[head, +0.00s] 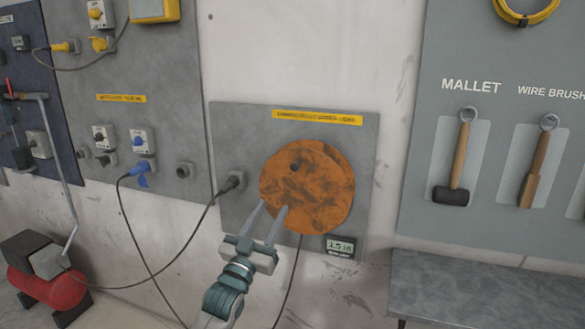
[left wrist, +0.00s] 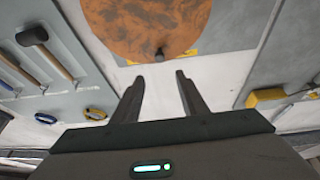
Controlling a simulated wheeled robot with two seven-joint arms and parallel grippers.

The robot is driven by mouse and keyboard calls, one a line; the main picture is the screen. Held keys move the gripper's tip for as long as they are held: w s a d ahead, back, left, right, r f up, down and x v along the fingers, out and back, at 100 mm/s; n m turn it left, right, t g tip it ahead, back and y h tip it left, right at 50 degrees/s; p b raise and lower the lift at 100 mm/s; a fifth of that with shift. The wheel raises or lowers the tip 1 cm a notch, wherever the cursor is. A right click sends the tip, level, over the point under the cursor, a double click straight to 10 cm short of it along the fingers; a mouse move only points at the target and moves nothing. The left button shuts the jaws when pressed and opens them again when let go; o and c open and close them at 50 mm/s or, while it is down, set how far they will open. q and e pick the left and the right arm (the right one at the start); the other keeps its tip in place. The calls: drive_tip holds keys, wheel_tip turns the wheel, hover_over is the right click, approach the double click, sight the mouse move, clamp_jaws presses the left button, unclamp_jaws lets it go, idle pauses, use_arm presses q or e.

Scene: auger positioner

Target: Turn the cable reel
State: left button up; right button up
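The cable reel (head: 315,200) is a round, rusty orange-brown disc on a grey wall panel (head: 235,125). A small dark knob (head: 295,167) sticks out of its face, up and left of the middle. My left gripper (head: 272,206) is open and empty, its fingers pointing at the reel's lower left edge in the head view; one fingertip overlaps the disc. In the left wrist view the reel (left wrist: 125,25) is at the top, and its knob (left wrist: 160,54) lies ahead of the gap between the spread fingers (left wrist: 159,82), apart from them. My right gripper is not in view.
A small display (head: 340,246) sits below the reel. A black cable runs from a socket (head: 236,180) left of it. A grey bench (head: 480,285) stands at lower right under a tool board with a mallet (head: 457,160). A red tank (head: 55,285) is at lower left.

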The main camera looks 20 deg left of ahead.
sight(294, 168)
use_arm(q)
drive_tip(key=p+x, duration=0.5)
drive_tip(key=x, duration=1)
drive_tip(key=shift+w+r, duration=0.15)
drive_tip(key=shift+w, duration=0.05)
drive_tip(key=shift+p+x, duration=0.35)
drive_tip(key=shift+x, duration=0.55)
drive_tip(key=shift+a, duration=0.1)
clamp_jaws()
